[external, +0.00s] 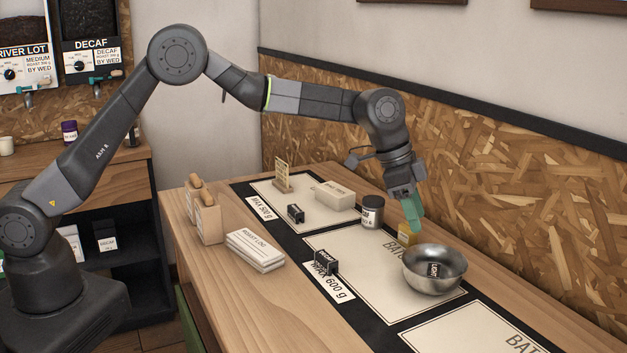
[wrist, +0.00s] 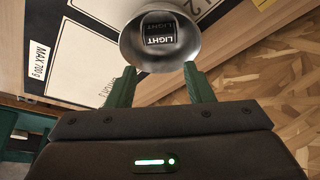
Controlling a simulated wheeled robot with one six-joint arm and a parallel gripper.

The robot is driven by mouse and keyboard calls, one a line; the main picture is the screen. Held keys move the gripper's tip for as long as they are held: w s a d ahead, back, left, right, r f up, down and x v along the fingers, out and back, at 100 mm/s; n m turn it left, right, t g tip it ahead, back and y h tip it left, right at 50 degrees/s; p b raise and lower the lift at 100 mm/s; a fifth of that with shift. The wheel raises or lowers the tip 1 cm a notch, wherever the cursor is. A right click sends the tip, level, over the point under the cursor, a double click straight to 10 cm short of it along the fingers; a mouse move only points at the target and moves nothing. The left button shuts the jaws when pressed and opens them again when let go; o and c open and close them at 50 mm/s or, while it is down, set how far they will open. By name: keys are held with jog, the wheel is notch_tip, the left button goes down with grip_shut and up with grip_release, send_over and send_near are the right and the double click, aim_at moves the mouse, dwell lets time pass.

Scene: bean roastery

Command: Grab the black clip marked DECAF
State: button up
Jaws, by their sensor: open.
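My gripper (external: 412,212) has green fingers and hangs over the back edge of the middle mat, by the metal bowl (external: 433,285). In the wrist view my gripper (wrist: 158,84) is open, its fingers apart with nothing between them, near the bowl's rim (wrist: 160,67). A black clip in the bowl (wrist: 160,37) reads LIGHT. Another black clip (external: 325,262) stands at the front-left edge of the middle mat, by the MAX 600 g label; its white lettering is too small to read surely. A third black clip (external: 296,213) sits on the far mat, its marking unreadable.
A dark-lidded jar (external: 372,211) and a yellow block (external: 406,232) stand close to my gripper. A pale box (external: 335,194), a small wooden stand (external: 283,176), ROAST LOG pads (external: 256,250) and paper bags (external: 207,218) occupy the far and left table. The middle mat (external: 350,275) is largely bare.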

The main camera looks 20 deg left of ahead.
jog(key=m+g+y+b, duration=0.1)
jog(key=m+g+b, duration=0.15)
jog(key=m, duration=0.55)
send_near(325, 255)
jog(key=x, duration=0.1)
jog(key=p+x, duration=0.2)
jog(key=shift+a+f+g, duration=0.25)
jog(key=shift+f, duration=0.2)
jog(key=shift+d+p+x, duration=0.2)
jog(key=shift+p+x, duration=0.35)
jog(key=shift+x, duration=0.85)
jog(key=shift+d+p+x, duration=0.2)
jog(key=shift+p+x, duration=0.3)
jog(key=shift+x, duration=0.95)
jog(key=shift+r, duration=0.1)
grip_shut()
